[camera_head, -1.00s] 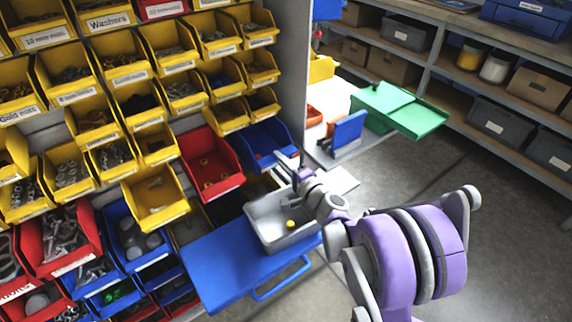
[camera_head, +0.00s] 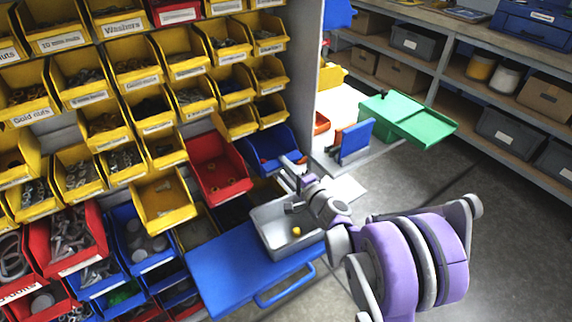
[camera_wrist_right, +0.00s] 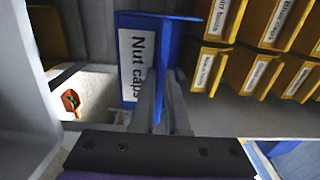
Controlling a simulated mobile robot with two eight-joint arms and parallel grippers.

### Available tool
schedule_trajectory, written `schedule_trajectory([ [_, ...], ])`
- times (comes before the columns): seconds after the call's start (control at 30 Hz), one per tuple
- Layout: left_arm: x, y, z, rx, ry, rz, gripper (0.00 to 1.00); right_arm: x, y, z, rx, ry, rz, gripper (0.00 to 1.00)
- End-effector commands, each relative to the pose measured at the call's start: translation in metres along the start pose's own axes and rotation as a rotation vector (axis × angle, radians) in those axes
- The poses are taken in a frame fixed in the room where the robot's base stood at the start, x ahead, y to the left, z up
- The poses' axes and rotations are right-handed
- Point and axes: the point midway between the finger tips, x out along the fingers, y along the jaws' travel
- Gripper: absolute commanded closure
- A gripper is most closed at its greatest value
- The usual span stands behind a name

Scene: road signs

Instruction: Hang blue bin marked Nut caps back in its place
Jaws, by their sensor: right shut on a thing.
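The blue bin (camera_head: 268,150) is at the lower right of the wall of bins, just right of a red bin (camera_head: 218,170). My right gripper (camera_head: 291,168) is at its front in the head view. In the right wrist view the white "Nut caps" label (camera_wrist_right: 138,65) shows on the blue bin (camera_wrist_right: 172,40), and my right gripper (camera_wrist_right: 160,112) is shut on the bin's edge. The bin's back is hidden, so I cannot tell whether it hangs on the panel. My left gripper is not in view.
A grey tray (camera_head: 283,250) with a small yellow item (camera_head: 297,231) stands on a blue cart (camera_head: 225,275) below. Yellow bins (camera_head: 165,200) fill the wall to the left. A green box (camera_head: 415,120) and shelves are at the right. Open floor lies at the lower right.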

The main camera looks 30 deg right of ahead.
Motion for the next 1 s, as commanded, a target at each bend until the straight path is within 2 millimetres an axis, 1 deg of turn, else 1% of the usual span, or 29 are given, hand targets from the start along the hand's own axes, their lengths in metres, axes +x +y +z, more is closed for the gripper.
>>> schedule_trajectory([
  [0.37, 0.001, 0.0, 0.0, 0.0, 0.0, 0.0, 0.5, 0.0, 0.001, 0.0, 0.0, 0.0, 0.0, 1.0],
  [1.0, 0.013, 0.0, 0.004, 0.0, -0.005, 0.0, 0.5, 0.0, 0.017, 0.0, 0.0, 0.0, 0.0, 1.0],
])
